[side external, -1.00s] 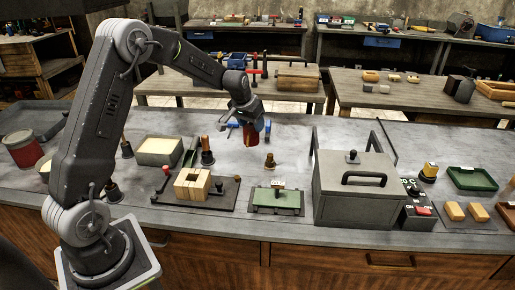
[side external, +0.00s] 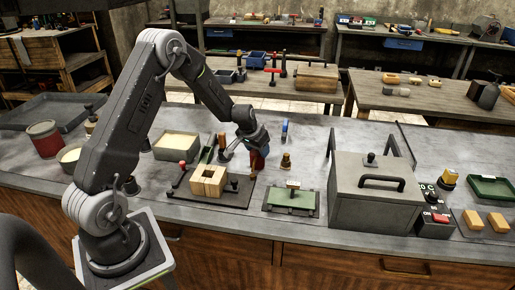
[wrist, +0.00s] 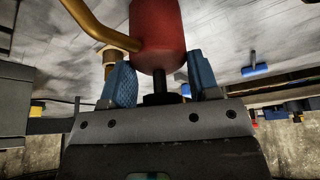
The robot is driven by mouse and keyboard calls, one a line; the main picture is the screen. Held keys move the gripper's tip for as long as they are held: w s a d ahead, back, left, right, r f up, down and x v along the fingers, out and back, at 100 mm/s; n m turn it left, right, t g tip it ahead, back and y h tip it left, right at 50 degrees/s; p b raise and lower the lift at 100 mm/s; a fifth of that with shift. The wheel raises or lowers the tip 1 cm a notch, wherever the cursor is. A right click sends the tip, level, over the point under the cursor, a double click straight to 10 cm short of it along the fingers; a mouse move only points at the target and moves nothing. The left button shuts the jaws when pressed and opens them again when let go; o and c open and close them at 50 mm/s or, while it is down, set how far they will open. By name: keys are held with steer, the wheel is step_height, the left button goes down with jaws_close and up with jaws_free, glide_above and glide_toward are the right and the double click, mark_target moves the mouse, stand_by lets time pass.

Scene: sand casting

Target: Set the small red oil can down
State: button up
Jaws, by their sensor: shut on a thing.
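The small red oil can (side external: 257,161) is in my gripper, low over the bench. In the wrist view the red can (wrist: 157,35) sits between two blue finger pads, with a brass spout to the left. My gripper (wrist: 160,88) is shut on it near the dark stem. In the side view my gripper (side external: 256,146) points down and partly covers the can. I cannot tell whether the can's base touches the bench.
A wooden block mould (side external: 209,180) on a dark plate stands left of the can. A brass-topped piece (side external: 286,161) stands close on its right. A green plate fixture (side external: 291,200) is in front, and a grey lidded box (side external: 375,197) further right.

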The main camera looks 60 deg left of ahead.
steer(key=o, duration=1)
steer(key=shift+f, duration=0.1)
steer(key=shift+o, duration=0.2)
steer(key=shift+r, duration=0.4)
steer(key=s+d+r+m, duration=0.1)
steer(key=s+d+r, duration=0.3)
steer(key=r, duration=0.5)
steer(key=s+d+r, duration=0.4)
steer(key=d+r, duration=0.1)
steer(key=r, duration=0.3)
steer(key=s+d+r+m, duration=0.1)
steer(key=s+d+r, duration=0.2)
steer(key=s+d, duration=0.4)
steer(key=s+d+r+m+t+h, duration=0.1)
steer(key=s+d+r, duration=0.2)
steer(key=s+d, duration=0.4)
steer(key=s, duration=0.6)
steer(key=shift+s+r+m, duration=0.15)
steer(key=shift+r+m, duration=0.15)
steer(key=shift+r, duration=0.05)
